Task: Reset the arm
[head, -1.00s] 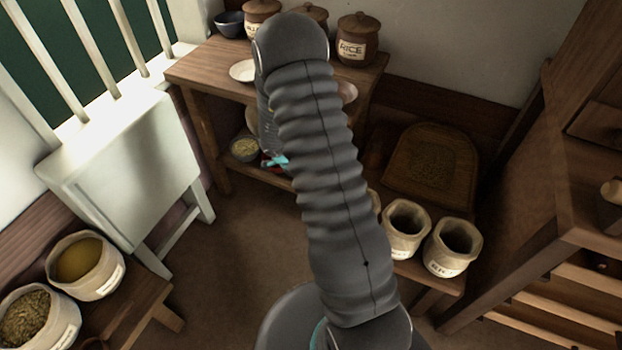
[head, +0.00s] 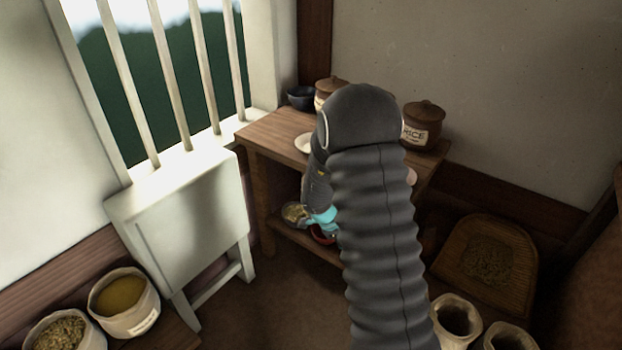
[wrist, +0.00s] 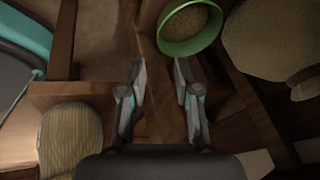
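My gripper (wrist: 160,82) shows in the wrist view with its two fingers apart and nothing between them. A wooden surface and the floor lie beyond the fingertips. In the head view my arm rises through the middle of the picture and bends over at the wooden table (head: 262,143). The arm hides most of the gripper there; only some teal and grey parts show beside the table's lower shelf. A green-rimmed bowl of grain (wrist: 183,47) is just beyond the right finger in the wrist view, apart from it.
Rice jar (head: 423,127), dark bowl (head: 301,97) and white plate (head: 304,143) stand on the table. A white folding table (head: 195,225) stands left. A woven tray (head: 488,262) lies right.

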